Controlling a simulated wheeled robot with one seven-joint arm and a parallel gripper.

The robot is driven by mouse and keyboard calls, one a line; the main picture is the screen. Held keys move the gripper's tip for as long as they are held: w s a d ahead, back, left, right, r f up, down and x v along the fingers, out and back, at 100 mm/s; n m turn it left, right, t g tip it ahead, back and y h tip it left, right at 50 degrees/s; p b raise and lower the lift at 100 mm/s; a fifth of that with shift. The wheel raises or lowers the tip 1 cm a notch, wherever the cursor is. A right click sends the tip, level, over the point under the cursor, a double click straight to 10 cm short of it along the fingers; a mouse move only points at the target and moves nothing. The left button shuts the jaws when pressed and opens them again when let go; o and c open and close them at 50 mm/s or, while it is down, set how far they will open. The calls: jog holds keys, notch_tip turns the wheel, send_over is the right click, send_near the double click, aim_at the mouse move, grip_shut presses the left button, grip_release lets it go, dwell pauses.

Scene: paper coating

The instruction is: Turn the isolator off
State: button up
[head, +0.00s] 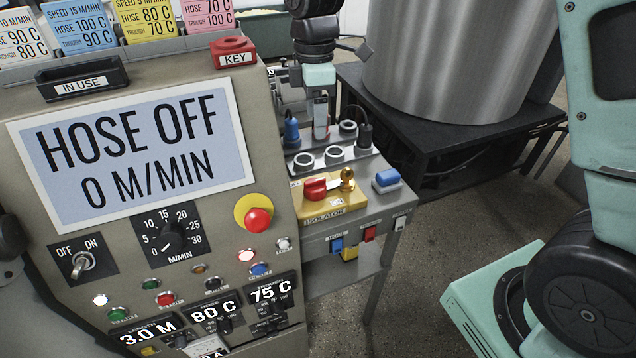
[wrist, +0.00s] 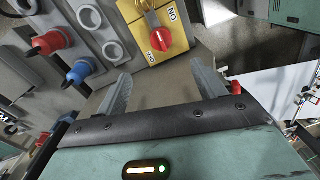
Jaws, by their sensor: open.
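The isolator is a yellow plate (head: 330,204) with a red rotary handle (head: 315,188), on the grey bench panel right of the console. A brass piece (head: 347,178) stands at the handle's right. In the wrist view the red handle (wrist: 160,39) lies ahead of the fingers, with upside-down white labels, one reading ON, on the yellow plate (wrist: 178,45). I cannot tell for sure which label the handle points to. My gripper (head: 320,130) is over the panel, behind the isolator in the head view. In the wrist view my gripper (wrist: 163,80) is open and empty, apart from the handle.
Blue (head: 292,132) and dark (head: 365,134) plugs and round sockets stand beside the isolator. A blue-topped switch (head: 387,180) is to its right. The console (head: 245,130) with a red emergency button (head: 258,220) is at the left. A large metal drum (head: 455,60) stands behind.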

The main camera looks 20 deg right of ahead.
aim_at(317, 180)
jog(key=f, duration=0.5)
jog(key=f+p, duration=0.1)
jog(key=f, duration=0.5)
jog(key=s+f+p, duration=0.1)
jog(key=f, duration=0.4)
jog(key=shift+a+f, duration=0.15)
jog(key=shift+f, duration=0.1)
jog(key=c, duration=1.4)
